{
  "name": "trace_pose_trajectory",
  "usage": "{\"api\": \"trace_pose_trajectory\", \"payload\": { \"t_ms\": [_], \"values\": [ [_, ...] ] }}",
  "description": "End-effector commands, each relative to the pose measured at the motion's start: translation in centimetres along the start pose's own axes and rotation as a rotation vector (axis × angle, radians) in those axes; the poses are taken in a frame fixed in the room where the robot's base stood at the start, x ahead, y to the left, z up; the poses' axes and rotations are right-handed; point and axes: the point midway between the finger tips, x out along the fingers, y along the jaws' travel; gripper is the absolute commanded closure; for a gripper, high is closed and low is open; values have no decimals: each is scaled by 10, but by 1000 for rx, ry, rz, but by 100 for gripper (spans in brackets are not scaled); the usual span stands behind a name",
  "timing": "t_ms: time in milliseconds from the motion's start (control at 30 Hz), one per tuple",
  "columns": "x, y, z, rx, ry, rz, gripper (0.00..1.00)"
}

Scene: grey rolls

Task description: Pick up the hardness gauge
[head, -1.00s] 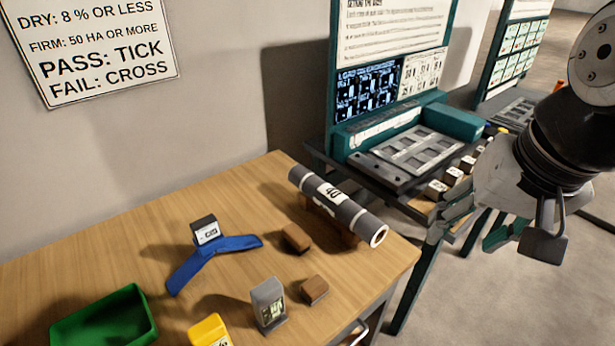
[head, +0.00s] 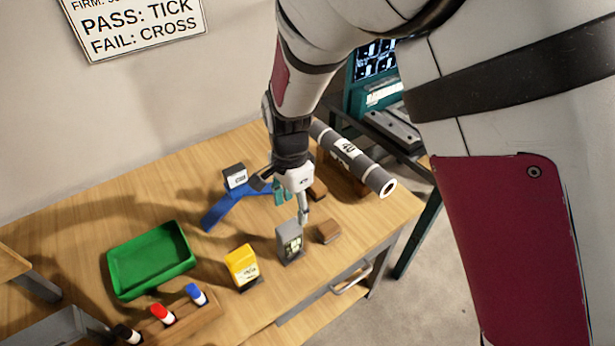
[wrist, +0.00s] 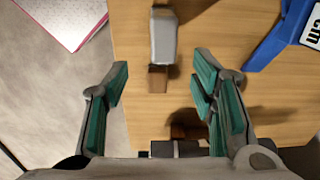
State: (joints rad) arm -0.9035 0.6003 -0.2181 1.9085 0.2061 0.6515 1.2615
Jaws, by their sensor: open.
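A grey upright device with a light label on its face, which I take to be the hardness gauge (head: 290,243), stands on the wooden table near its front edge. In the wrist view the gauge (wrist: 163,38) is at the top, a little beyond the fingertips and roughly in line with the gap between them. My gripper (head: 292,203) is above and slightly behind the gauge in the head view. In the wrist view my gripper (wrist: 160,75) has its green-padded fingers wide apart with nothing between them. The fingers appear clear of the gauge.
A brown block (head: 328,231) is right beside the gauge. A yellow device (head: 242,266) stands to its left. A blue piece (head: 225,210) with a dark box, a grey roll (head: 352,160), a green tray (head: 150,259) and a marker rack (head: 178,323) share the table.

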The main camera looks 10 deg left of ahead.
Motion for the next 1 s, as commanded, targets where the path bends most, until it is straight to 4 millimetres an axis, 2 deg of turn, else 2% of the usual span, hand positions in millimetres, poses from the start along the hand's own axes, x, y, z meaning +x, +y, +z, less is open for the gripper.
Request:
{"api": "trace_pose_trajectory", "payload": {
  "t_ms": [500, 1000],
  "values": [
    [77, -2, 0, 2, 1, 5, 48],
    [102, -3, 5, 2, 1, 3, 48]
  ]
}}
